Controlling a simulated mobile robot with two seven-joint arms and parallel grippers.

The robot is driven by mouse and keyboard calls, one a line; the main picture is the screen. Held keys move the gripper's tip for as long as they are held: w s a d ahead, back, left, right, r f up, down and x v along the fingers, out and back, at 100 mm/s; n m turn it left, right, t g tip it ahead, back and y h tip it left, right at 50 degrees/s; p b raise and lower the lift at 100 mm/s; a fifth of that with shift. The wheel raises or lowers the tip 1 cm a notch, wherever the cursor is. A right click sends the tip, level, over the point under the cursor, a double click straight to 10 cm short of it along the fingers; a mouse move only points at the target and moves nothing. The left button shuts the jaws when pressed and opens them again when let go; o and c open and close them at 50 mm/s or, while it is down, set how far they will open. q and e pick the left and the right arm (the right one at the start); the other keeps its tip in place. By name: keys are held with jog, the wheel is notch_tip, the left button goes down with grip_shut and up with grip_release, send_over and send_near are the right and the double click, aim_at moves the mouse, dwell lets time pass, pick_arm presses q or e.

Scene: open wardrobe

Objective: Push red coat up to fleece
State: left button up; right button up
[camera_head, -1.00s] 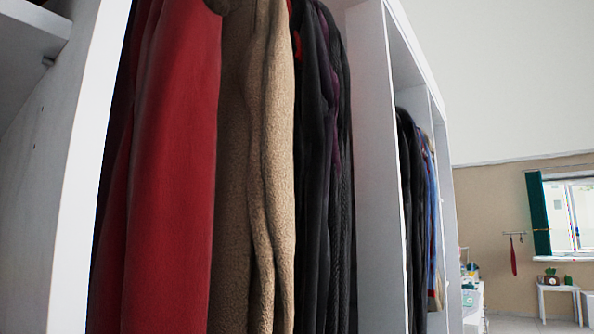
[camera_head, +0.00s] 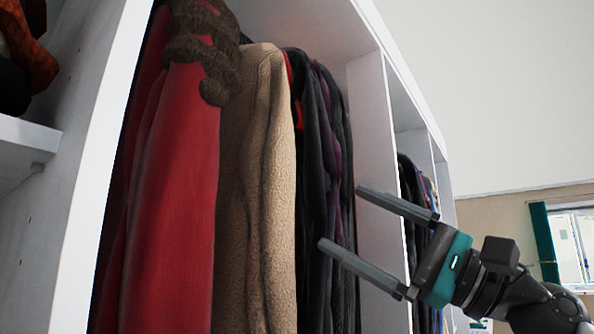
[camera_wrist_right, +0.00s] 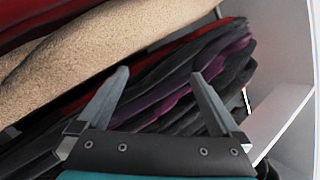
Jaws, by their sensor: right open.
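The red coat (camera_head: 172,205) hangs at the left of the open wardrobe section, with a dark brown furry collar or trim (camera_head: 205,45) at its top. The tan fleece (camera_head: 257,190) hangs just to its right; in the head view their edges meet or overlap, and I cannot tell whether a gap lies between them. My right gripper (camera_head: 340,217) is open and empty, its fingers pointing left in front of the dark garments. In the right wrist view the fleece (camera_wrist_right: 110,60) lies beyond the fingers, with a strip of the red coat (camera_wrist_right: 40,35) at upper left. My left gripper is out of view.
Black and purple garments (camera_head: 325,180) hang right of the fleece. A white upright panel (camera_head: 375,190) divides them from another section of clothes. A white side panel (camera_head: 85,170) and a shelf (camera_head: 25,140) stand at left.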

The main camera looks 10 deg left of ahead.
jog(key=s+a+r+n+g+h+p, duration=0.1)
jog(key=s+a+r+n+h, duration=0.15)
jog(key=s+n, duration=0.3)
jog(key=s+a+r+n+g+h, duration=0.1)
jog(key=s+r+n+g, duration=0.1)
jog(key=s+r+n, duration=0.3)
jog(key=n+t+h+p, duration=0.2)
jog(key=n+t+h, duration=0.3)
jog(key=n, duration=0.6)
send_near(183, 104)
jog(key=w+r+y, duration=0.2)
jog(key=shift+t+h, duration=0.25)
jog(key=shift+t, duration=0.05)
jog(key=p+x, duration=0.1)
jog(key=x, duration=0.4)
jog(key=p+x, duration=0.1)
jog(key=x, duration=0.3)
jog(key=p+x, duration=0.2)
jog(key=x, duration=0.3)
jog(key=shift+w+a, duration=0.15)
jog(key=shift+w, duration=0.25)
grip_shut()
jog(key=shift+w, duration=0.25)
jog(key=shift+w+d, duration=0.3)
jog(key=shift+w, duration=0.05)
jog(key=shift+w+p, duration=0.1)
jog(key=shift+p, duration=0.2)
